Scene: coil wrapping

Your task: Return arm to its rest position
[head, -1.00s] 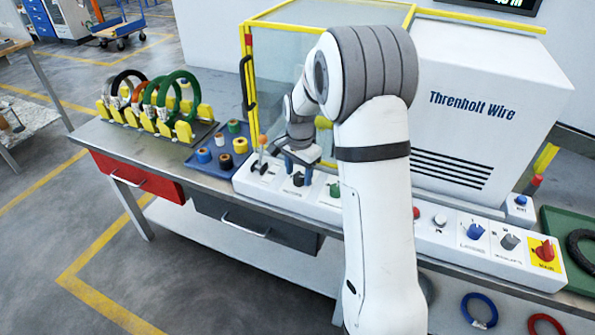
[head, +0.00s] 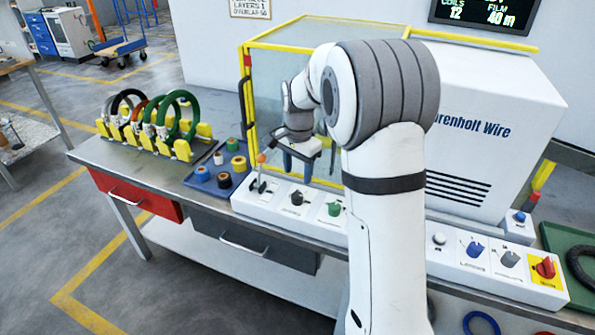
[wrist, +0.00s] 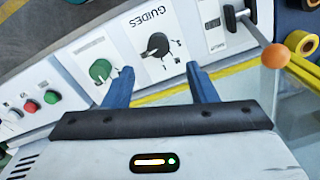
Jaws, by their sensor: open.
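My gripper (wrist: 160,85) is open and empty, its two blue fingers apart in the wrist view. It hangs above the white control panel (wrist: 52,112), over the black GUIDES knob (wrist: 154,46) and near the green knob (wrist: 101,70). In the head view my gripper (head: 299,160) is in front of the glass-sided cabinet (head: 215,30), above the panel's left part. My arm is bent, with its elbow high, and covers part of the cabinet and the panel.
An orange-ball lever (head: 261,160) rises at the panel's left end. A rack of coils (head: 165,140) and a blue tray of tape rolls (head: 205,172) stand to the left. A green tray (head: 555,236) with a black coil is at the right.

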